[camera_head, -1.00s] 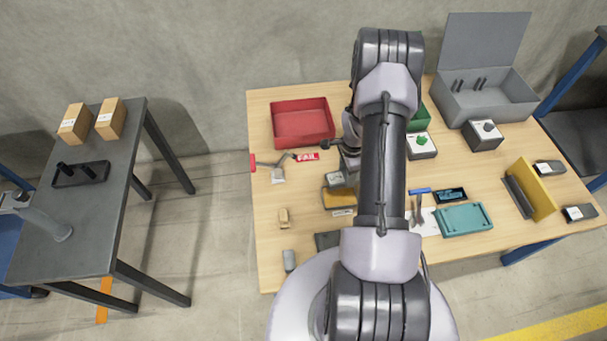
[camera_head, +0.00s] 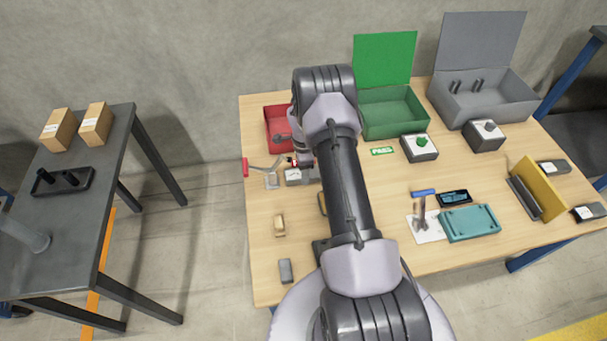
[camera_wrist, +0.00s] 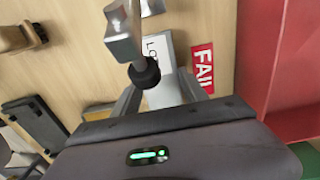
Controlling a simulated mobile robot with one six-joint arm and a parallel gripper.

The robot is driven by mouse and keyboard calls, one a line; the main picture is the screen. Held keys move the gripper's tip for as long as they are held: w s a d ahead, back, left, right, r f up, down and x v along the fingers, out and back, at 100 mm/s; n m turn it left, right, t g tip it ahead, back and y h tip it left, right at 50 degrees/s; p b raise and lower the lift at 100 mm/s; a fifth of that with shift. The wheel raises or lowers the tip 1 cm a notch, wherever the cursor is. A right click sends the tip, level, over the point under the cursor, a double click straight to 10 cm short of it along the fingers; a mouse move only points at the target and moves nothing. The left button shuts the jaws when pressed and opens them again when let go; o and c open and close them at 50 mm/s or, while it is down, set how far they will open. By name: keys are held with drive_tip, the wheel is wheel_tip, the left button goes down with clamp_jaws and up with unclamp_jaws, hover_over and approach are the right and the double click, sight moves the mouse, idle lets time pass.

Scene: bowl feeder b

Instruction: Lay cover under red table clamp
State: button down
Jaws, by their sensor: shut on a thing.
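The red table clamp (camera_head: 264,169) is at the left edge of the wooden table, with a red handle and grey metal arms. In the wrist view its metal arm and black rubber tip (camera_wrist: 145,71) are just in front of my jaws. My gripper (camera_wrist: 165,92) is shut on a light grey piece with a white "LOT" label, which I take to be the cover (camera_wrist: 166,85). The cover (camera_head: 294,177) shows beside the clamp in the head view. The tip appears over or very near the label. I cannot tell whether they touch, and the jaws hide part of the cover.
A red bin (camera_head: 277,128) stands close behind my gripper, with a red FAIL label (camera_wrist: 202,67) before it. A beige block (camera_head: 280,225) and a grey block (camera_head: 285,270) lie nearer the front. A green box (camera_head: 395,112) stands at the back.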

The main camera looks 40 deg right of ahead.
drive_tip(key=shift+f, duration=0.2)
drive_tip(key=c, duration=0.6)
unclamp_jaws()
drive_tip(key=shift+r, duration=0.1)
